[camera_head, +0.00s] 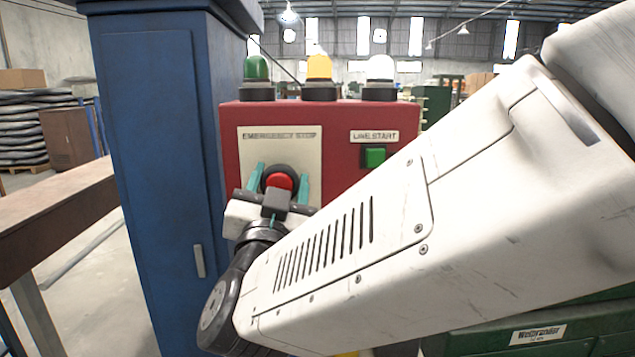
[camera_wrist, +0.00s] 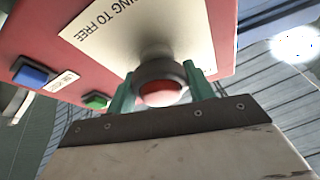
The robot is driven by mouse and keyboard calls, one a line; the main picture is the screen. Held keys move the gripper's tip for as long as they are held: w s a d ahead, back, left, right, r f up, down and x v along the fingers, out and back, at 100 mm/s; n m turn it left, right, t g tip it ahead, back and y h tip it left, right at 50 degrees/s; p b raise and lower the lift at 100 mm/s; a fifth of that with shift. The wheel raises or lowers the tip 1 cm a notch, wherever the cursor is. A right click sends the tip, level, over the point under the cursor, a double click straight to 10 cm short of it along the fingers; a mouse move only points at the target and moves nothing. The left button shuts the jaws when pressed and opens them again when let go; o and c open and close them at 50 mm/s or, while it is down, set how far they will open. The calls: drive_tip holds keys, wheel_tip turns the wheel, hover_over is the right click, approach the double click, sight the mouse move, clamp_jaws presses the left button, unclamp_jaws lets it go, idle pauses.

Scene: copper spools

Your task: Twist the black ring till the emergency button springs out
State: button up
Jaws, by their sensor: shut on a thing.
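The emergency button (camera_head: 280,181) is a red cap inside a black ring (camera_head: 272,171), on a cream plate (camera_head: 308,148) lettered EMERGENCY STOP. The plate is on the front of a red control box (camera_head: 229,140). My gripper (camera_head: 278,180) has teal fingers, one on each side of the ring, and is shut on it. In the wrist view the red cap (camera_wrist: 160,93) and the dark ring (camera_wrist: 160,70) sit between the two teal fingers (camera_wrist: 160,84). The cap's face shows within the ring; I cannot tell how far it stands out.
A green button (camera_head: 374,157) sits under a LINE START label to the right. Green, amber and white lamps (camera_head: 319,68) top the box. A tall blue cabinet (camera_head: 160,180) stands close on the left, with a brown bench (camera_head: 60,205) beyond it.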

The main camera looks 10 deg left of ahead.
drive_tip(key=m+h, duration=0.1)
drive_tip(key=m, duration=0.1)
drive_tip(key=m+h, duration=0.1)
drive_tip(key=m, duration=0.2)
drive_tip(key=shift+g, duration=0.3)
drive_tip(key=shift+m+g+h, duration=0.4)
drive_tip(key=shift+m+h, duration=0.7)
drive_tip(key=shift+m, duration=1.4)
drive_tip(key=o, duration=1)
drive_tip(key=shift+c, duration=0.2)
drive_tip(key=shift+s, duration=0.1)
drive_tip(key=v, duration=0.7)
drive_tip(key=shift+s, duration=0.3)
drive_tip(key=shift+f, duration=0.1)
